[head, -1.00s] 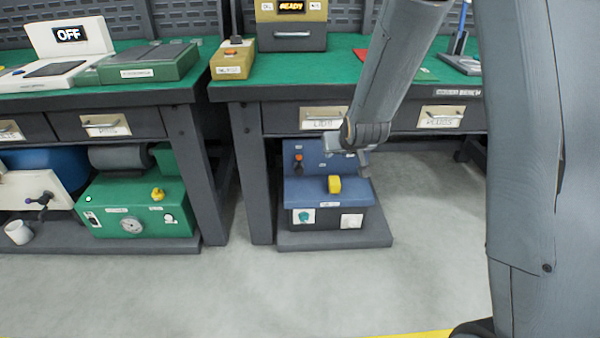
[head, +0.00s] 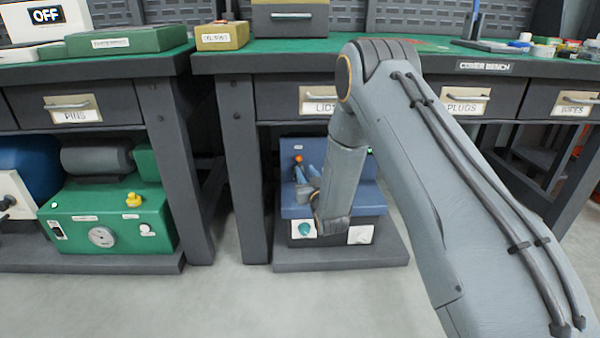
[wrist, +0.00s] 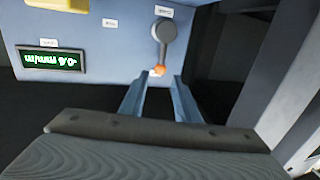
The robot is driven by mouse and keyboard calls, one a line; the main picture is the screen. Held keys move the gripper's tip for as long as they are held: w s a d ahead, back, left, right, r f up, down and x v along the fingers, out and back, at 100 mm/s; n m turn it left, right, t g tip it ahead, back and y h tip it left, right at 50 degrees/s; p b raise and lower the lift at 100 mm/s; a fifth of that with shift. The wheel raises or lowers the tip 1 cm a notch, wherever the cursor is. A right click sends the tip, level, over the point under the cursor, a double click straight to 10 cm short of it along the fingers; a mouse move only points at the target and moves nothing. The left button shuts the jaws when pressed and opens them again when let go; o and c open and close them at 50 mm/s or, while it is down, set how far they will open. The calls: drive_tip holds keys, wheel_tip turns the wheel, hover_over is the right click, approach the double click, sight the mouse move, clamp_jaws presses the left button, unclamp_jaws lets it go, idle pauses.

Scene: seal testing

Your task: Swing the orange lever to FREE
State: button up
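The orange lever's tip (head: 299,158) stands up on the back panel of the blue machine (head: 365,195) under the right bench. In the wrist view, which looks upside down, the orange tip (wrist: 158,71) ends a short arm from a round grey pivot (wrist: 166,31). My gripper (wrist: 160,77) is open, its two blue-grey fingers on either side of the tip, slightly short of it or around it; I cannot tell contact. In the head view my gripper (head: 307,170) is at the lever, partly hidden by my wrist. The small labels by the lever are unreadable.
A lit green display (wrist: 54,61) and a yellow part (wrist: 60,4) are on the same machine. The right bench (head: 400,64) overhangs it, with a bench leg (head: 240,170) to the left. A green machine (head: 105,222) stands further left. The floor in front is clear.

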sight(299, 161)
drive_tip(key=w+a+b, duration=0.1)
drive_tip(key=w+b, duration=0.2)
drive_tip(key=w, duration=0.4)
drive_tip(key=shift+w+a+b, duration=0.3)
drive_tip(key=shift+w, duration=0.05)
drive_tip(key=shift+f, duration=0.1)
clamp_jaws()
